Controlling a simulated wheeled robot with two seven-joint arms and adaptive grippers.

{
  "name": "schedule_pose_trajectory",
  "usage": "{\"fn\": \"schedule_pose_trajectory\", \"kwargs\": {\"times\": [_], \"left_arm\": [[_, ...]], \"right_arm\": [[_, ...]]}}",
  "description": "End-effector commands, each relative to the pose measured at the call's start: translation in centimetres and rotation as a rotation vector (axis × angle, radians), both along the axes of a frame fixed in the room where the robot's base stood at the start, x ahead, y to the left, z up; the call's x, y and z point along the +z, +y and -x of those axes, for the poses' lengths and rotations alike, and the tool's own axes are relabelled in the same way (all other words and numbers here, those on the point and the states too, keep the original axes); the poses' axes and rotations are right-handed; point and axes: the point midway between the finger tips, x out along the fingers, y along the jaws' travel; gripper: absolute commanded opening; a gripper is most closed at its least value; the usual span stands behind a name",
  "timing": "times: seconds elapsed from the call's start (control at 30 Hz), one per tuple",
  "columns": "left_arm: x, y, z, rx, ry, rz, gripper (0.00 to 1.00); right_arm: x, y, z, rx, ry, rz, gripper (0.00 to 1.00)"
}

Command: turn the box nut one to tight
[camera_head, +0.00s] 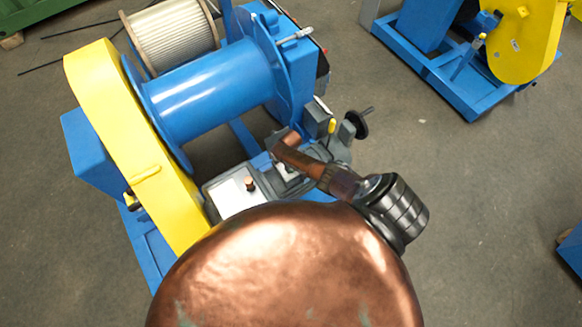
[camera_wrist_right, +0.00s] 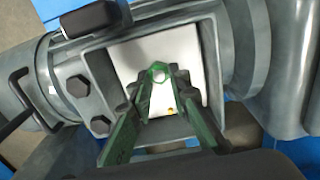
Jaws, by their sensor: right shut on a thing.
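In the right wrist view, a small green hex nut (camera_wrist_right: 160,69), the box nut, stands in the open grey box (camera_wrist_right: 100,75), whose inside has a pale floor. My right gripper (camera_wrist_right: 159,82) has its two green fingers reaching into the box, with the tips closed on both sides of the nut. It is shut on the nut. In the head view my copper-coloured right arm (camera_head: 340,183) reaches from the right over the grey housing of the machine; the nut and fingertips cannot be made out there. My left gripper is not in view.
Dark bolt heads (camera_wrist_right: 77,86) sit on the box's left flange, close to the fingers. A blue drum (camera_head: 210,90) and a yellow guard (camera_head: 120,130) stand left of my arm. A black handwheel (camera_head: 356,124) is close by.

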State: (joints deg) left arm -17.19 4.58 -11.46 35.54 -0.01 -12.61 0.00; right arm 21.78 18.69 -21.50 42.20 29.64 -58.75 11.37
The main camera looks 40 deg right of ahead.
Motion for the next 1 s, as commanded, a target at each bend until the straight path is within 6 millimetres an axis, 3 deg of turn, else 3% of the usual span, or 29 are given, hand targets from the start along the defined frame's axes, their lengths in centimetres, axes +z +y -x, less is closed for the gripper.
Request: {"fn": "schedule_pose_trajectory", "kwargs": {"times": [0.5, 1.0], "left_arm": [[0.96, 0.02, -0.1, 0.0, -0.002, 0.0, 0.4], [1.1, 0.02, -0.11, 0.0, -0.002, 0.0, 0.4]], "right_arm": [[0.22, -0.35, -0.03, -0.37, 0.001, 0.004, 0.0], [0.21, -0.52, -0.03, -0.457, 0.0, 0.005, 0.0]]}}
